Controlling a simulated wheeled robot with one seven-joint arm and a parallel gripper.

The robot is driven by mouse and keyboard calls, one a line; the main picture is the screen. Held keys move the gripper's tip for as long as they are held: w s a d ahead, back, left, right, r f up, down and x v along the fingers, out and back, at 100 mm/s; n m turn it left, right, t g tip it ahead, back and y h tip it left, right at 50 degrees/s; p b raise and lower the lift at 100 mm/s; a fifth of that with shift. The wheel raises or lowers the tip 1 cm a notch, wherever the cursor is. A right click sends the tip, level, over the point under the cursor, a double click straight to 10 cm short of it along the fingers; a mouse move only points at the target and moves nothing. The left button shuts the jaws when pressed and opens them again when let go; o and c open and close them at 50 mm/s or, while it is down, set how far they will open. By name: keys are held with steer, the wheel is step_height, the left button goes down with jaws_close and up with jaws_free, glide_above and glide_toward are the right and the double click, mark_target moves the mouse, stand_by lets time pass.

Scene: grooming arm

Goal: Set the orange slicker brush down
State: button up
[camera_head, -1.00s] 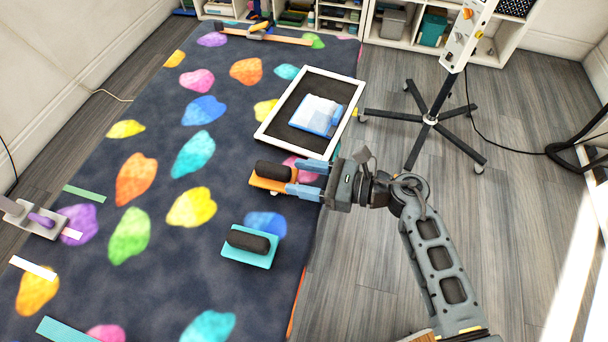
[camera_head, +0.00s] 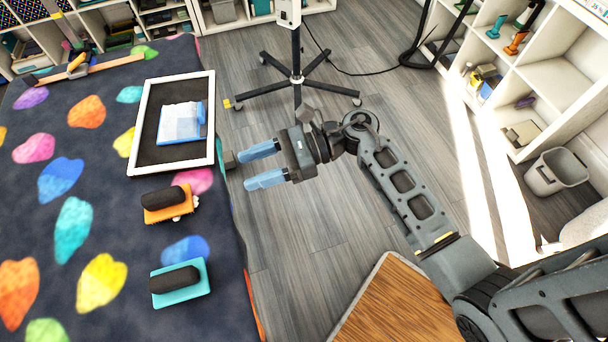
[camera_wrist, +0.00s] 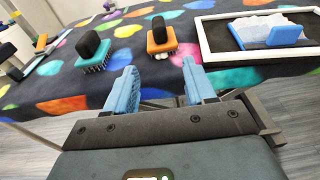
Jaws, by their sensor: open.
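The orange slicker brush (camera_head: 168,204) with its black handle lies on the patterned table (camera_head: 40,210), near the table's right edge in the head view. It also shows in the wrist view (camera_wrist: 161,44), beyond my fingers, handle up, with small whitish bits under its base. My gripper (camera_head: 263,166) is open and empty, with its two blue fingers apart. It is off the table's right edge, over the floor, clear of the brush. In the wrist view the fingers (camera_wrist: 160,92) point toward the table.
A teal brush (camera_head: 188,285) lies just nearer than the orange one. A white-framed tray (camera_head: 143,120) holding a white and blue item (camera_head: 182,122) lies beyond. A wheeled stand (camera_head: 297,80) is on the floor behind my gripper. A wooden surface (camera_head: 395,305) is at lower right.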

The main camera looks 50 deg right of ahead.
steer(key=shift+s, duration=0.1)
steer(key=s+a+r+m+t+h, duration=0.1)
steer(key=s+r+m+t+h, duration=0.1)
steer(key=s+r+m+t, duration=0.65)
steer(key=s+a+r+m+t+h, duration=0.1)
steer(key=s+r+m+h, duration=0.15)
steer(key=s+m, duration=0.75)
steer(key=s+d+m+g+h, duration=0.1)
steer(key=s+m+h, duration=0.3)
steer(key=m, duration=1)
steer(key=s+d+m+g+h, duration=0.1)
steer(key=s+m+g+h, duration=0.2)
steer(key=m, duration=1.1)
steer(key=shift+s+r+h, duration=0.4)
steer(key=shift+s+h, duration=0.55)
steer(key=shift+s, duration=0.05)
